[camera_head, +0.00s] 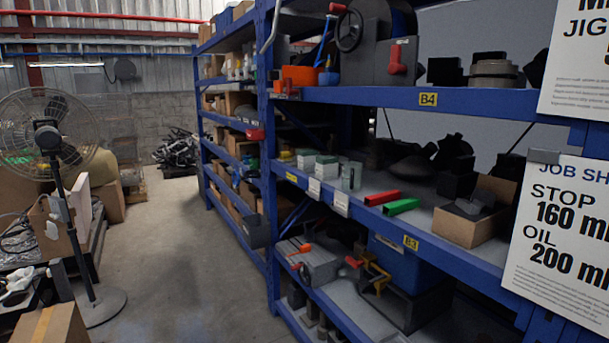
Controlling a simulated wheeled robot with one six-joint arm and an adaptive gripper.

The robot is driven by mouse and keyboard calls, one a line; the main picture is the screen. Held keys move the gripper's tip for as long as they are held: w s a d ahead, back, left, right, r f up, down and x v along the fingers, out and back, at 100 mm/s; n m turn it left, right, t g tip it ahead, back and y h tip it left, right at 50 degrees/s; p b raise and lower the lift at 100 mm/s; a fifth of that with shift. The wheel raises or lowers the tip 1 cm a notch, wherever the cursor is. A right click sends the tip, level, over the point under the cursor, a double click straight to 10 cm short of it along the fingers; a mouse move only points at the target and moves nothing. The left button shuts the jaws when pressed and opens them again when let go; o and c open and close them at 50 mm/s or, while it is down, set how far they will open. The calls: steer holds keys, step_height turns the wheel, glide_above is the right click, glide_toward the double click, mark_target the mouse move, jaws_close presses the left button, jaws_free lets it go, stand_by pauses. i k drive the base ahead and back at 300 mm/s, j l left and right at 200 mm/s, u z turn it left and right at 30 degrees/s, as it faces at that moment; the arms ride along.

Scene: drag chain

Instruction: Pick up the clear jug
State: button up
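A small see-through, greenish-grey container (351,175) stands upright on the middle shelf of the blue rack, near its left end. It looks like the clear jug, but it is too small for me to make out a handle or spout. It stands just right of two small pale boxes with green parts. My gripper is not in view.
The blue shelf rack (385,216) runs along the right side. A red piece (381,198) and a green piece (401,207) lie right of the container. Signs hang at far right. A fan (47,135) stands left. The concrete aisle (190,270) is clear.

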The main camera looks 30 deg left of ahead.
mark_target(351, 170)
steer(key=i+j+u, duration=0.25)
steer(key=i+u, duration=0.75)
steer(key=i+l+u, duration=0.1)
steer(key=i+u, duration=0.4)
